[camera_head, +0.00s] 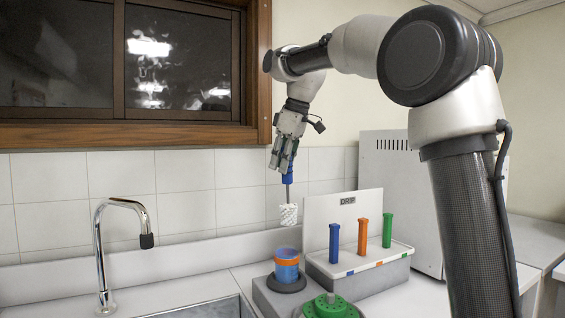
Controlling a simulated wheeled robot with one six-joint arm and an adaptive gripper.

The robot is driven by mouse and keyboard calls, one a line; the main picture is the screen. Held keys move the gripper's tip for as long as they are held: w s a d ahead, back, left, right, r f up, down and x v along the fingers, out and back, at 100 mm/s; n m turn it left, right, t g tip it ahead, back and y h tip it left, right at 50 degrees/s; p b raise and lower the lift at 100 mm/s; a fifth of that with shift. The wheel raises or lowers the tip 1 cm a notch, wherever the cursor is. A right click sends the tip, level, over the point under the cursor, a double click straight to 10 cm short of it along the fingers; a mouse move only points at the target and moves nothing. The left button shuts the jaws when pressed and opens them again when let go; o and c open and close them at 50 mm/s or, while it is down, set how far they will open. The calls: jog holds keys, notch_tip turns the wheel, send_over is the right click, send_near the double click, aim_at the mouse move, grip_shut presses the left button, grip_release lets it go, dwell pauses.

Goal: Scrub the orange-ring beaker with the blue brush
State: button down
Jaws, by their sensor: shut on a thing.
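The blue brush (289,213) has a blue handle, a thin dark shaft and a white bristle head. It hangs nearly upright, bristles down. My gripper (287,166) is shut on its blue handle. The orange-ring beaker (287,267) is blue with an orange band near its top. It stands upright on a dark round base on a grey block (270,298). The bristle head is above the beaker's mouth, apart from it.
A grey rack (375,280) with a white back panel stands right of the beaker, holding blue, orange and green upright handles. A green round object (330,306) is in front. A curved metal tap (103,255) and sink (205,308) are at left. A white cabinet (400,195) stands behind.

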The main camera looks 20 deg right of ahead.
aim_at(282, 206)
jog(key=shift+w+f, duration=0.15)
jog(key=shift+f, duration=5.1)
